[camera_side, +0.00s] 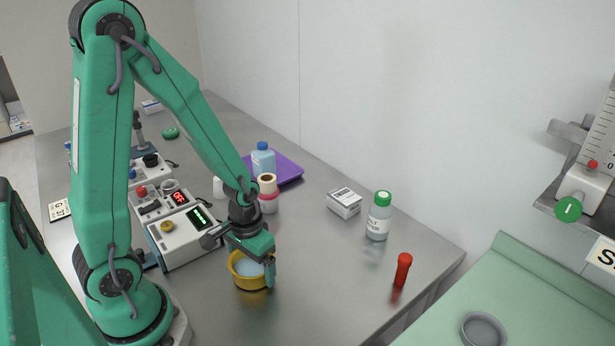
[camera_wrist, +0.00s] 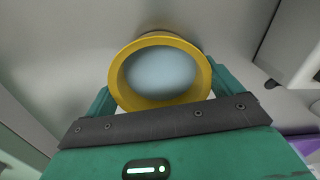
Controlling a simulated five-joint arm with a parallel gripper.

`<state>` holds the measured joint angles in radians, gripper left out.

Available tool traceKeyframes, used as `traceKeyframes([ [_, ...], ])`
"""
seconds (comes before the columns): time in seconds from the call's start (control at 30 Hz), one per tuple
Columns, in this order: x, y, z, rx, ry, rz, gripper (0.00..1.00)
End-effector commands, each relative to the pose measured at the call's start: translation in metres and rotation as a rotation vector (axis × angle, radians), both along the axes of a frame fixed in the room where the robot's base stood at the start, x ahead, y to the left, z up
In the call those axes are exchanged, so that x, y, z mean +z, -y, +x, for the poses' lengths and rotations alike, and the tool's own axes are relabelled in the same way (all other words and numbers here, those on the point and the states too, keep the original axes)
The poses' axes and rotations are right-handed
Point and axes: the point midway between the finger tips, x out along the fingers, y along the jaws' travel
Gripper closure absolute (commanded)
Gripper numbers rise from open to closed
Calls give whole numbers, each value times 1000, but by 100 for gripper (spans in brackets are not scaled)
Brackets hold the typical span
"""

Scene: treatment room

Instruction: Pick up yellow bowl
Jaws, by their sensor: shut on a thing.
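The yellow bowl (camera_side: 238,277) is at the front of the grey table, with a pale blue-grey inside. My gripper (camera_side: 256,268) is above and around it, one finger showing down its right side. In the wrist view the round yellow bowl (camera_wrist: 116,82) sits between the two green fingers of my gripper (camera_wrist: 162,88), which is shut on it. The bowl looks about upright. I cannot tell whether its base touches the table.
White devices with lit displays (camera_side: 188,238) stand close left of the bowl. A pink-and-white container (camera_side: 268,203), purple tray (camera_side: 289,170), white box (camera_side: 344,204), green-capped bottle (camera_side: 379,222) and red tube (camera_side: 402,270) stand behind and right. Table between bowl and red tube is clear.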

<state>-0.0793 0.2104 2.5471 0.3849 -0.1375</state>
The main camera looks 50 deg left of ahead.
Motion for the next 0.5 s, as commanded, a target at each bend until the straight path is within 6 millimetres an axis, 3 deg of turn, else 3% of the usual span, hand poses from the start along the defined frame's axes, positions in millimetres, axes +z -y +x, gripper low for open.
traceKeyframes([
  [0.27, 16, 0, 1, 0, 5, 0, 33],
  [0.5, 42, 0, 1, 0, 6, 0, 33],
])
